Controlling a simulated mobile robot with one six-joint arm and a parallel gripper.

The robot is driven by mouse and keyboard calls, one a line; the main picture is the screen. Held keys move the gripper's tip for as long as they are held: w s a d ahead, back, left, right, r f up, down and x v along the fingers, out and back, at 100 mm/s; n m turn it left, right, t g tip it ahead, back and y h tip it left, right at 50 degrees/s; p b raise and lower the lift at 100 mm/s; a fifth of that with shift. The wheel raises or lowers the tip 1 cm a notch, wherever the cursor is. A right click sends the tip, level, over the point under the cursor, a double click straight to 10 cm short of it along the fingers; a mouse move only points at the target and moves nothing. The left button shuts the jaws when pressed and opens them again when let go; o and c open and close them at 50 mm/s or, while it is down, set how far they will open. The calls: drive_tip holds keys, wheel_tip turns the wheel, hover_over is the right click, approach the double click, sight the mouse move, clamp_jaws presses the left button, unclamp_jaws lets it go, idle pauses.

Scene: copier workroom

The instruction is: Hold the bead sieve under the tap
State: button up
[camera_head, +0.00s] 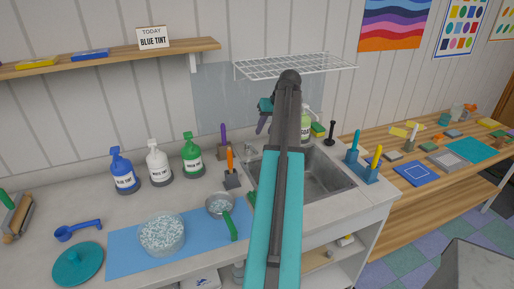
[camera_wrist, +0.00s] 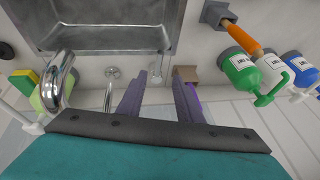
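The bead sieve (camera_head: 232,226) has a green handle and a metal bowl with pale beads in it. It rests at the right end of the blue mat (camera_head: 125,262), beside a bowl of beads (camera_head: 163,247). The tap is a chrome curve in the wrist view (camera_wrist: 64,84), left of my fingers; in the head view my arm hides much of it. My gripper (camera_head: 263,126) is raised over the back of the sink (camera_head: 330,177), away from the sieve. Its two fingers stand apart with nothing held between them in the wrist view (camera_wrist: 160,95).
Blue (camera_head: 124,179), white (camera_head: 158,168) and green (camera_head: 193,160) pump bottles stand behind the mat. An orange-handled tool (camera_head: 231,163) stands in a holder left of the sink. A wire rack (camera_head: 320,64) hangs above. A teal lid (camera_head: 78,264) and blue scoop (camera_head: 78,231) lie at left.

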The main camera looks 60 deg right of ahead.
sight(252, 148)
drive_tip(key=shift+d+f, duration=0.1)
drive_tip(key=shift+p+x, duration=2.05)
drive_tip(key=shift+x, duration=4.8)
drive_tip(key=shift+c, duration=0.5)
clamp_jaws()
